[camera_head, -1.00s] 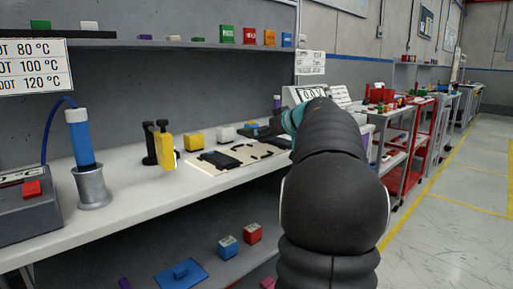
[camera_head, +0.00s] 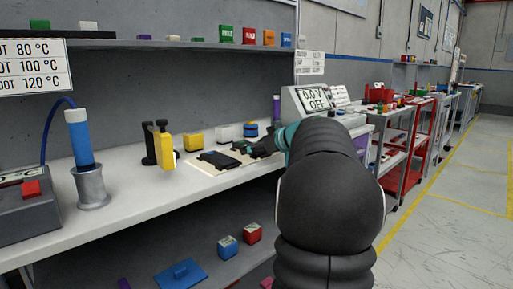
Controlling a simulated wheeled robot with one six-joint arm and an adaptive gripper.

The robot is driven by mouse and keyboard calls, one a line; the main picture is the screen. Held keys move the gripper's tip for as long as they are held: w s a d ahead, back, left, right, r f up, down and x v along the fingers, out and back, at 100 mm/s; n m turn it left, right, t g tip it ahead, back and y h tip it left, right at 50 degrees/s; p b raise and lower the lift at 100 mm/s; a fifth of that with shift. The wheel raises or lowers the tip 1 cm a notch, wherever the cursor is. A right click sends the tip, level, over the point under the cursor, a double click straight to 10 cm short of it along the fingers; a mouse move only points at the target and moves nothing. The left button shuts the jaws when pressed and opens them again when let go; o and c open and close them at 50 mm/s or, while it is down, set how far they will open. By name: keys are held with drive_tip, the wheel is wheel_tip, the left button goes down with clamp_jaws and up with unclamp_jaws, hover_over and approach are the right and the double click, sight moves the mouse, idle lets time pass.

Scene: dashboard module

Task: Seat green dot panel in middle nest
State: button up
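A pale fixture board (camera_head: 196,167) lies on the bench with dark flat panels on it. One dark panel (camera_head: 218,161) lies on its left part. My gripper (camera_head: 246,149) is low over the right part of the board, reaching in from the right. A small green patch (camera_head: 239,145) shows at its tip, possibly the green dot panel. The fingers are too small and dark to tell open from shut. The middle nest is not clearly visible. I cannot tell whether the piece at the tip touches the board.
Behind the board stand a yellow block (camera_head: 195,141), a white block (camera_head: 226,134) and a blue-banded round piece (camera_head: 251,130). A black stand with a yellow part (camera_head: 164,147) is at the left. A meter (camera_head: 315,101) stands behind my arm.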

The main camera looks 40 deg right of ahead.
drive_tip(key=a+v, duration=0.1)
drive_tip(key=v, duration=1.1)
drive_tip(key=shift+d, duration=0.45)
drive_tip(key=shift+s, duration=0.1)
